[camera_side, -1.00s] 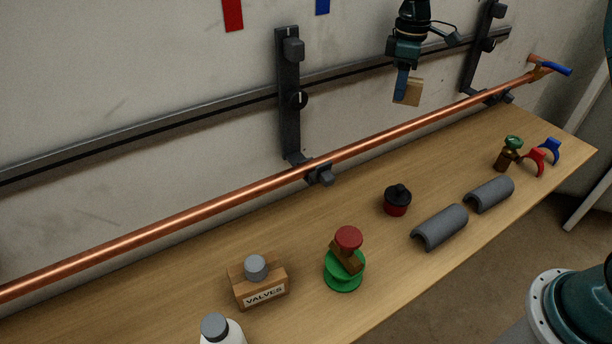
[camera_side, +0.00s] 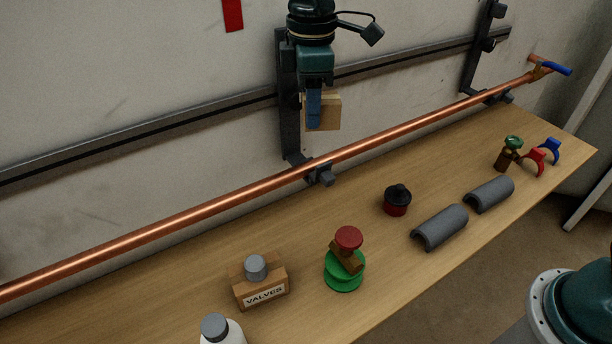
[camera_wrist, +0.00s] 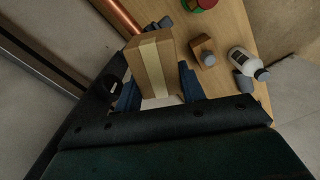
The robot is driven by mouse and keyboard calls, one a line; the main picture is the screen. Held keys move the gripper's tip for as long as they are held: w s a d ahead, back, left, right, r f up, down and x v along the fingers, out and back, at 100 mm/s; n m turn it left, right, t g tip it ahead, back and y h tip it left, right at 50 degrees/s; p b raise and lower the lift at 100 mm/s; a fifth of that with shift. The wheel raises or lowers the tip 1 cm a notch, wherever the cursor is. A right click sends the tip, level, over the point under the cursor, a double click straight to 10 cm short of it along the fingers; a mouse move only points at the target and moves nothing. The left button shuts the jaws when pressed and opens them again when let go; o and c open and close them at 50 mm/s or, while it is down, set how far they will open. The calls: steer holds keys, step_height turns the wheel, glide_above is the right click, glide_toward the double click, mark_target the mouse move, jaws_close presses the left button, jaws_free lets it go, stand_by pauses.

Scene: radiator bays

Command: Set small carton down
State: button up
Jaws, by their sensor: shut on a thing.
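The small carton (camera_side: 326,113) is a tan box, and it hangs in my gripper (camera_side: 314,108) in front of the wall, above the copper pipe in the side view. In the wrist view the carton (camera_wrist: 152,62) has a pale tape strip, and the blue fingers of my gripper (camera_wrist: 158,88) lie on either side of it. My gripper is shut on the carton. The carton is clear of the wooden bench (camera_side: 300,240). Its underside is hidden in both views.
A copper pipe (camera_side: 200,212) runs along the wall above the bench. On the bench are a VALVES box (camera_side: 262,293), a green and red stack (camera_side: 344,272), a black and red pot (camera_side: 397,203), grey half shells (camera_side: 440,228) and a white bottle (camera_side: 222,332). Bare wood lies between them.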

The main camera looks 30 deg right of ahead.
steer(key=s+a+f+n, duration=0.1)
steer(key=a+f+n, duration=0.3)
steer(key=a, duration=0.6)
steer(key=s+a+f+n, duration=0.2)
steer(key=a+f+n, duration=0.2)
steer(key=a, duration=0.5)
steer(key=s+a+f+n, duration=0.1)
steer(key=a+f+n, duration=0.25)
steer(key=a, duration=0.65)
steer(key=shift+s+a+f+n, duration=0.45)
steer(key=shift+a+f, duration=0.25)
steer(key=shift+f, duration=1.4)
steer(key=shift+s+a+f+n, duration=0.4)
steer(key=shift+a+f, duration=0.3)
steer(key=shift+f, duration=1.4)
steer(key=shift+s+a+f+n, duration=0.35)
steer(key=shift+a+f+n, duration=0.25)
steer(key=shift+f, duration=1.5)
steer(key=shift+a+f, duration=0.1)
steer(key=shift+f, duration=2.55)
steer(key=shift+f, duration=0.1)
steer(key=o, duration=1)
